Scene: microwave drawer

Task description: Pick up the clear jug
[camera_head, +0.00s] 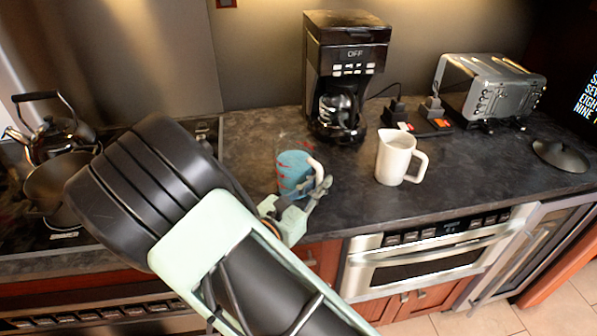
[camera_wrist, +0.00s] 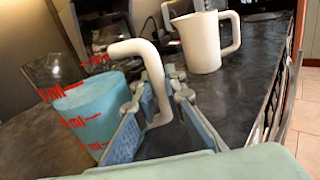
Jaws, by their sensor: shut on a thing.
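The clear jug (camera_head: 292,172) stands on the dark counter, with blue contents or a blue lower part, red measuring marks and a white handle. In the wrist view the jug (camera_wrist: 88,115) is at the left, and its handle (camera_wrist: 133,47) reaches between my fingers. My gripper (camera_head: 322,188) is at the jug's right side, shut on the handle. In the wrist view my gripper (camera_wrist: 152,108) has one finger on each side of the handle's lower part. The jug's base is partly hidden in both views.
A white pitcher (camera_head: 397,158) stands to the right of the jug. A black coffee maker (camera_head: 345,50) is behind, and a toaster (camera_head: 490,88) is at the back right. A kettle (camera_head: 58,137) and a pan (camera_head: 50,185) are on the stove at left. Counter (camera_head: 345,210) between jug and pitcher is clear.

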